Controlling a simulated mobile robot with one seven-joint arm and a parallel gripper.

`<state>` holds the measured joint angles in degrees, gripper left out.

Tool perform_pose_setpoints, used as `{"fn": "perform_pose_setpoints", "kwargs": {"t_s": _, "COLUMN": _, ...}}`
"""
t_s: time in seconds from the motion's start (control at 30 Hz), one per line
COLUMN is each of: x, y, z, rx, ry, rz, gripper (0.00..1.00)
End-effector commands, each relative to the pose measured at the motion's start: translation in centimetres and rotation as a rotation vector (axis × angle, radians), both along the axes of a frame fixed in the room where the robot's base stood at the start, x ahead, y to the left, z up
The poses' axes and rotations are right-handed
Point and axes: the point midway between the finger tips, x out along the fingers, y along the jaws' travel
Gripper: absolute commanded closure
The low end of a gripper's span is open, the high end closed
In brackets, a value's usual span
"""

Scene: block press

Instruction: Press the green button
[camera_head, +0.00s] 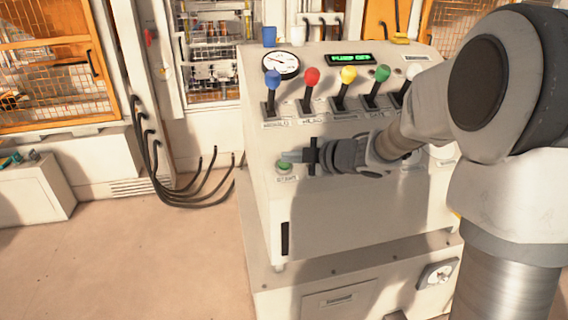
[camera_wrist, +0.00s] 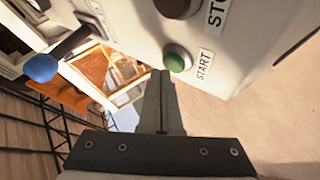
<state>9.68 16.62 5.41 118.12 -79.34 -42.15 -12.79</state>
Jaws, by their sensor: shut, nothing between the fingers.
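The green button (camera_head: 283,166) sits low on the left of the console's sloping front, above a small label. In the wrist view the green button (camera_wrist: 175,63) is round, in a pale ring, beside a label reading START. My gripper (camera_head: 290,156) reaches in from the right, its tip over the button's upper edge in the picture. In the wrist view my gripper (camera_wrist: 160,74) has its fingers together and empty, their tips just left of and below the button. I cannot tell whether they touch it.
A dark round button (camera_wrist: 178,5) beside a STOP label is close by. Above is a row of levers with coloured knobs, including a blue one (camera_head: 272,77) and a red one (camera_head: 311,75). A gauge (camera_head: 281,65) and a lit display (camera_head: 350,58) top the console (camera_head: 350,225).

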Motion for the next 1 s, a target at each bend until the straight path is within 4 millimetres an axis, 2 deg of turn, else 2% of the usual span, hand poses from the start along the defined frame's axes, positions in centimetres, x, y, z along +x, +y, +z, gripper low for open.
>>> {"fn": "perform_pose_setpoints", "kwargs": {"t_s": 1.0, "x": 0.37, "y": 0.08, "z": -0.78, "rx": 0.0, "ry": 0.0, "rz": 0.0, "gripper": 1.0}}
